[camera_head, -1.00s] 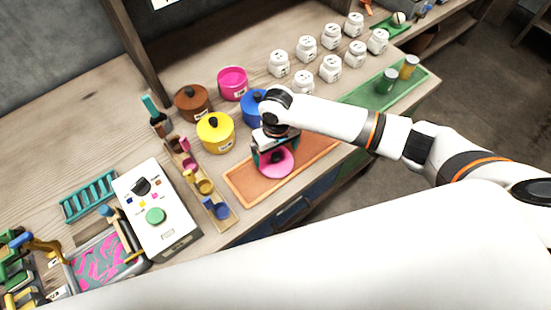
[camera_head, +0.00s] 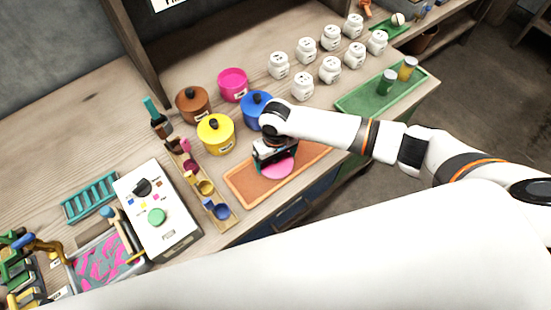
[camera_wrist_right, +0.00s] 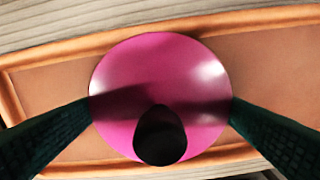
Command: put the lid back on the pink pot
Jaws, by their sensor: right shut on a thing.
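The pink pot (camera_head: 232,84) stands open, without a lid, at the back of the bench between the brown and blue pots. The pink lid (camera_head: 279,170) is a round disc over the orange tray (camera_head: 241,185). In the right wrist view the lid (camera_wrist_right: 150,70) shows its black knob (camera_wrist_right: 160,136) upward. My right gripper (camera_head: 275,158) is above the lid and hides its rear part in the head view. In the wrist view its dark fingers (camera_wrist_right: 162,108) stand on either side of the lid, shut on it. Whether the lid touches the tray I cannot tell. My left gripper is out of view.
A brown pot (camera_head: 193,104), a yellow pot (camera_head: 216,134) and a blue pot (camera_head: 252,107) stand around the pink pot, all lidded. Several white jars (camera_head: 330,69) stand to the right. A cup rack (camera_head: 198,182) and a white control box (camera_head: 157,211) are on the left.

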